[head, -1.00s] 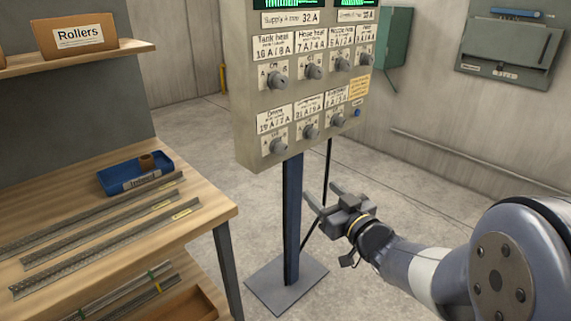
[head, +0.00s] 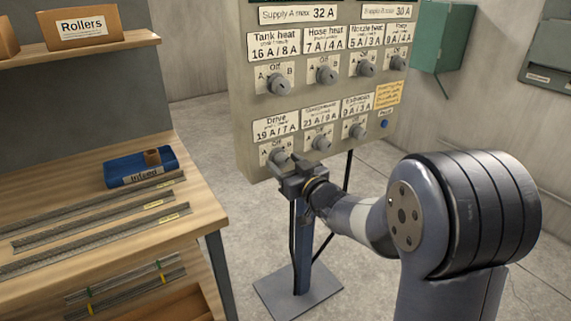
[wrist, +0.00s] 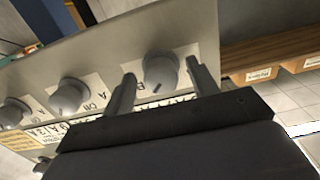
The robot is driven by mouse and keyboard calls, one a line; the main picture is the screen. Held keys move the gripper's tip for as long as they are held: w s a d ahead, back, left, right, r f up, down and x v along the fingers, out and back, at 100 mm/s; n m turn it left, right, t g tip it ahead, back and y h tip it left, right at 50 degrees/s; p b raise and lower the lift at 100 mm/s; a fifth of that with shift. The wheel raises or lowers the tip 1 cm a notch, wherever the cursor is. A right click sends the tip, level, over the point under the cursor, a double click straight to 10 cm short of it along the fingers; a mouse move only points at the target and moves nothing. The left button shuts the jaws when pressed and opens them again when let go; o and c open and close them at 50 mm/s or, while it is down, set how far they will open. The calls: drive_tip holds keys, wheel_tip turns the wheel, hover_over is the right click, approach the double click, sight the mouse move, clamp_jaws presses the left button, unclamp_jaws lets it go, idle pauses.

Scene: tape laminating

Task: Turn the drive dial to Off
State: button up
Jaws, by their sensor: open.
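The drive dial (head: 280,157) is a grey round knob at the lower left of the switch panel, under a label reading "Drive 19 A / 7 A". My gripper (head: 285,169) is just below and in front of it in the head view. In the wrist view, the panel appears upside down, and the drive dial (wrist: 160,70) sits between my two open fingers (wrist: 161,71). One finger is on each side; I cannot tell whether they touch it. A thin mark shows on its face, but I cannot read which setting it points to. My gripper partly hides its plate.
Another dial (head: 320,139) is close to the right in the lower row, and a tank heat dial (head: 278,84) is above. A wooden workbench (head: 200,215) with metal strips and a blue tray (head: 112,172) stands left. A green box (head: 440,40) hangs behind.

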drive_tip(key=shift+a, duration=0.1)
drive_tip(key=shift+c, duration=0.5)
drive_tip(key=c, duration=0.9)
drive_tip(key=shift+f+n+b, duration=0.1)
drive_tip(key=shift+n+b, duration=0.2)
drive_tip(key=shift+b, duration=0.15)
drive_tip(key=n+b, duration=0.3)
drive_tip(key=shift+f+n+b, duration=0.1)
drive_tip(key=shift+n+b, duration=0.2)
drive_tip(key=shift+w+n+b, duration=0.1)
drive_tip(key=shift+n+b, duration=1.45)
drive_tip(key=shift+n, duration=0.65)
drive_tip(key=shift+r, duration=0.2)
